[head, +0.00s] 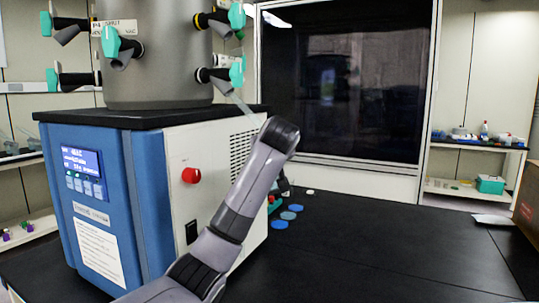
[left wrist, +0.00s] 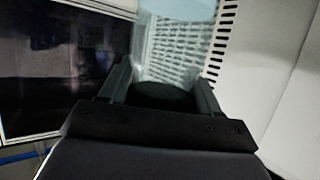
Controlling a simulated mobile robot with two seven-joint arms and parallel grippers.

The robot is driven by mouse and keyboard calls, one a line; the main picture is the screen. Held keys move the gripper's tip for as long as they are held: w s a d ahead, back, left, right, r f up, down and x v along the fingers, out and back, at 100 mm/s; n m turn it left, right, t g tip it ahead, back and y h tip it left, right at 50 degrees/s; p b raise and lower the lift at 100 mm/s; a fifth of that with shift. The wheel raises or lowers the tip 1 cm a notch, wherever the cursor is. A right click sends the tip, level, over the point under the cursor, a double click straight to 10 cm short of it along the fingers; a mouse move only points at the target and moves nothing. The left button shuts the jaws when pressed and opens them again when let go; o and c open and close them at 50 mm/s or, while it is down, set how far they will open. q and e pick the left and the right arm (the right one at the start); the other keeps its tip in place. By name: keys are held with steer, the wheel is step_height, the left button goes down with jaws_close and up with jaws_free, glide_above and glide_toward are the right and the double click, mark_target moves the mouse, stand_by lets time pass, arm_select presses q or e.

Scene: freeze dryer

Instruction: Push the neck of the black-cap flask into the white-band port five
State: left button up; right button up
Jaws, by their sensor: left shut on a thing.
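The black-cap flask (left wrist: 178,45) fills the top middle of the left wrist view, clear and pale, with its dark cap end (left wrist: 163,95) between my fingers. My left gripper (left wrist: 162,80) is shut on it there. In the head view my left arm hides the gripper; only a thin pale translucent piece (head: 242,107), apparently part of the flask, shows above the arm. It lies just below the nozzle of the white-band port (head: 205,75), which has a teal knob. Whether the two touch, I cannot tell. My right gripper is out of view.
Other ports with teal knobs (head: 112,42) surround the grey drum (head: 155,60). The blue and white dryer body (head: 195,150) carries a red button (head: 191,175) and side vents. Blue discs (head: 280,225) lie on the black bench (head: 370,245), which is mostly clear on the right.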

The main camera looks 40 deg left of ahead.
arm_select(q)
steer(key=shift+s+a+r+p, duration=0.2)
steer(key=shift+a+r+p, duration=0.3)
steer(key=shift+a+r, duration=0.1)
steer(key=shift+s+a+r+p, duration=0.15)
steer(key=shift+a+r+p, duration=0.3)
steer(key=shift+r, duration=0.1)
stand_by(1.1)
steer(key=o, duration=1.6)
steer(key=shift+s, duration=0.1)
steer(key=shift+c, duration=0.2)
steer(key=shift+f, duration=0.15)
steer(key=shift+d, duration=0.25)
steer(key=b+v, duration=0.1)
steer(key=v, duration=0.5)
steer(key=shift+s+d+r+b, duration=0.2)
steer(key=shift+s+r+b, duration=0.05)
steer(key=shift+r+b, duration=0.05)
